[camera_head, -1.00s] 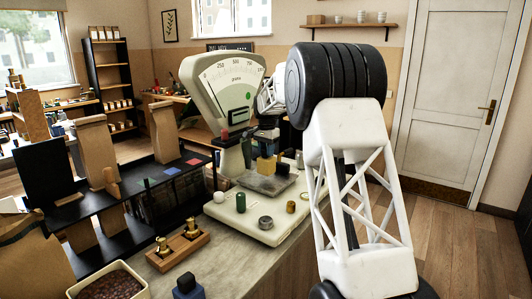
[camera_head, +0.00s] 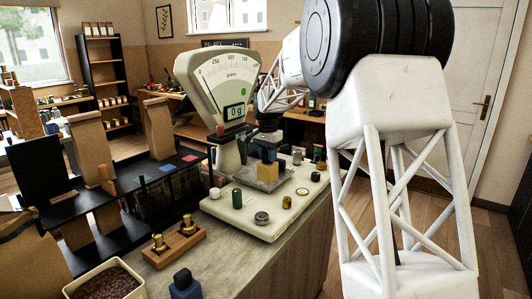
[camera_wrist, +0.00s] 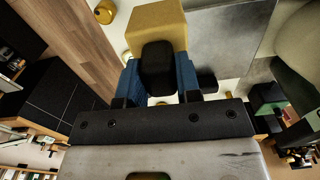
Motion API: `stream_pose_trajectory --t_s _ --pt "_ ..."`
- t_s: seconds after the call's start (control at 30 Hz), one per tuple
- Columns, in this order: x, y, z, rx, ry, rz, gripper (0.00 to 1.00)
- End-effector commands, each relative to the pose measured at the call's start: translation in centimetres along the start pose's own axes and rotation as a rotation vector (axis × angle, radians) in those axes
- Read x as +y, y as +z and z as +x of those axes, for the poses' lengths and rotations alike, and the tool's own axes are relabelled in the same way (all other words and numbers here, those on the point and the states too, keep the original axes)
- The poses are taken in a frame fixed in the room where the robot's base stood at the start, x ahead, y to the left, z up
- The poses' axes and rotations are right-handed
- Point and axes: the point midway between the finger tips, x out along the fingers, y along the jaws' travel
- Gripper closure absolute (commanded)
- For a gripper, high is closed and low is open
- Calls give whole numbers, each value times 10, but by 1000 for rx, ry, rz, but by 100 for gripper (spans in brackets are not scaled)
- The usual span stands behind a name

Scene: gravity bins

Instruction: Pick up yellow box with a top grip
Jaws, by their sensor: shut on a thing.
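The yellow box (camera_head: 266,172) is at the scale's metal pan (camera_head: 262,184) in the head view, directly below my gripper (camera_head: 268,153). The blue fingers of my gripper are shut on the box, and it also shows at the fingertips in the wrist view (camera_wrist: 156,26). The fingers cover its upper part. I cannot tell whether its underside touches the pan. The scale's display reads 0 g.
A wooden weight block (camera_head: 176,246) and a bean tray (camera_head: 105,281) are at front left.

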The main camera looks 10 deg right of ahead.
Motion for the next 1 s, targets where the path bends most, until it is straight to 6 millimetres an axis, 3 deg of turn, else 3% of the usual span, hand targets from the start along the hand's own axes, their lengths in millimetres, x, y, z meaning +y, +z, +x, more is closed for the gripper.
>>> stream_pose_trajectory --t_s 0.33,1.0 --pt "17 16 -2 -1 1 0 100" --pt "19 18 -2 0 0 0 100"
